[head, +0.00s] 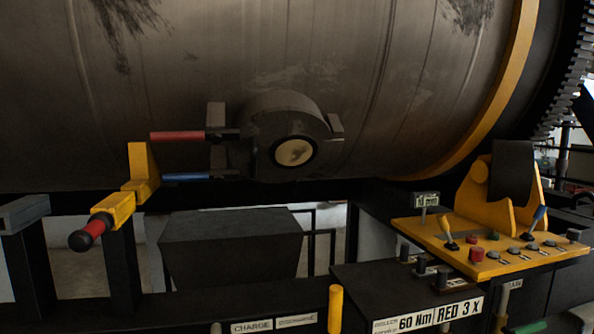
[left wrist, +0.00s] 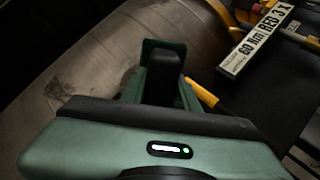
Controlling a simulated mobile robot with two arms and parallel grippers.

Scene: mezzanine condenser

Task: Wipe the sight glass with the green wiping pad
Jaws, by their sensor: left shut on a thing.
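The sight glass (head: 295,152) is a round, pale cream window with a faint darker smudge, set in a dark round housing on the big drum in the head view. In the left wrist view my left gripper (left wrist: 163,72) has a dark finger in front of a dark green piece. The green piece (left wrist: 153,45) appears to be the green wiping pad, with most of it hidden behind the finger. The gripper is shut on it. Neither gripper shows in the head view, and the sight glass is not discernible in the left wrist view.
Red (head: 177,136) and blue (head: 184,177) handles stick out left of the sight glass. A yellow lever with a red and black grip (head: 94,229) juts out lower left. A yellow control panel (head: 490,262) and a torque sign (head: 428,316) stand lower right. A dark hopper (head: 230,240) sits below.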

